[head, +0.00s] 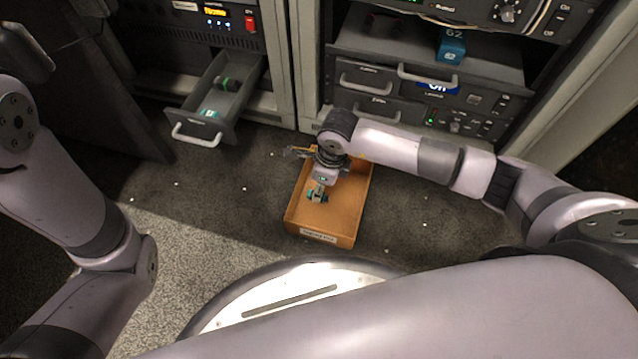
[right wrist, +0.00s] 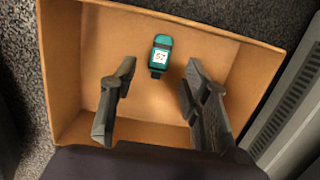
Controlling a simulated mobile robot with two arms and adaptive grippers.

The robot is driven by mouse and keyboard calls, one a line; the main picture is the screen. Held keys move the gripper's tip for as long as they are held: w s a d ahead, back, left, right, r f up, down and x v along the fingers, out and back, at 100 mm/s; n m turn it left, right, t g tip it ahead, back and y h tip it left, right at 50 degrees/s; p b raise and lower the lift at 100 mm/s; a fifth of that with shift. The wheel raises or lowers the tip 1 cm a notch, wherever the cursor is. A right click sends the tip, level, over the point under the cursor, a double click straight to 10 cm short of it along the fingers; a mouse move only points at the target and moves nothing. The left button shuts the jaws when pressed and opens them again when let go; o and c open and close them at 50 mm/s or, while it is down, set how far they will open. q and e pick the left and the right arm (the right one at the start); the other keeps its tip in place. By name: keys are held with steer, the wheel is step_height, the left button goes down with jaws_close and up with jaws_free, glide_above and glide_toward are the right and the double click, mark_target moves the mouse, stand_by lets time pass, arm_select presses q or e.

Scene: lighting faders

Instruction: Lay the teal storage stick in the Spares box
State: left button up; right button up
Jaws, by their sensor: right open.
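The teal stick (right wrist: 161,54), with a white label reading "57", lies on the floor of an open brown box (right wrist: 85,60) in the right wrist view. In the head view the box (head: 345,222) stands on the carpet, with a label on its front wall too small to read surely. My right gripper (right wrist: 155,105) is open, its two dark fingers inside the box outline, with the stick beyond and between their tips, apart from both. In the head view the right gripper (head: 318,194) points down into the box and partly hides the stick. My left gripper is out of view.
A grey drawer (head: 232,105) stands open at the left, holding a dark and green item (head: 228,84) and a small teal piece (head: 209,113). A blue box (head: 452,46) marked "62" sits on the rack shelf. Carpet around the brown box is clear.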

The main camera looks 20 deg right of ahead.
mark_target(325, 197)
step_height(325, 197, up, 8)
steer(key=d+p, duration=0.1)
steer(key=p, duration=0.4)
steer(key=shift+s, duration=0.35)
steer(key=shift+f, duration=0.1)
